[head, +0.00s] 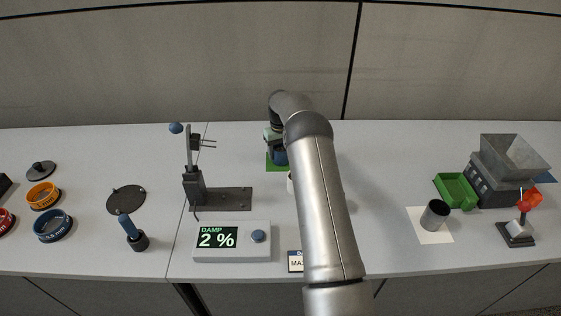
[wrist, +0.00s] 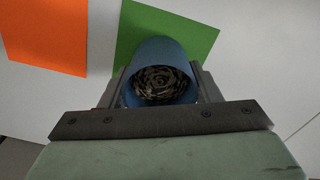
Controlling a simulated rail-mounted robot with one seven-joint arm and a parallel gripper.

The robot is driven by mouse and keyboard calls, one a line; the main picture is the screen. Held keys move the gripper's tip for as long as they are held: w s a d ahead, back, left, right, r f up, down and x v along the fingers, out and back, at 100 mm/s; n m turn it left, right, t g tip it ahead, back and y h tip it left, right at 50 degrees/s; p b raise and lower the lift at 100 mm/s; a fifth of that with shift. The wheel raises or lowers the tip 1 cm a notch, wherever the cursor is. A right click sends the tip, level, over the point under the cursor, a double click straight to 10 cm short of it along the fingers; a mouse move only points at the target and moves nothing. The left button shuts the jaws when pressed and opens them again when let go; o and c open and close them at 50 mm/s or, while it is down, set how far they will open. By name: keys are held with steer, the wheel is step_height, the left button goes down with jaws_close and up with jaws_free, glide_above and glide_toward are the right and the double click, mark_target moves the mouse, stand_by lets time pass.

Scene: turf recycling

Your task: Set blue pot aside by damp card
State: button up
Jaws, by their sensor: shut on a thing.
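The blue pot (wrist: 158,60) is between my gripper's fingers (wrist: 160,92) in the wrist view, with dark crumbly material inside. My gripper is shut on it. A green card (wrist: 205,40) lies below and beyond the pot, and the pot overlaps it in this view. I cannot tell whether the pot touches it. An orange card (wrist: 45,35) lies to the left. In the head view my gripper (head: 274,145) is at the back of the table, with the blue pot (head: 280,157) over the green card (head: 270,168). No card shows a readable damp label.
A meter (head: 232,242) reads DAMP 2 %. A dark stand (head: 194,185) is left of the gripper. A white item (head: 290,184) is partly hidden by my arm. At right are a hopper machine (head: 490,178), a green tray (head: 456,190) and a dark cup (head: 434,215).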

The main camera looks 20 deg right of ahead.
steer(key=shift+f+b, duration=0.3)
steer(key=shift+f, duration=0.05)
steer(key=o, duration=1.4)
steer(key=shift+o, duration=0.2)
steer(key=shift+r, duration=0.1)
step_height(320, 180, up, 17)
steer(key=b, duration=0.1)
steer(key=shift+r, duration=0.2)
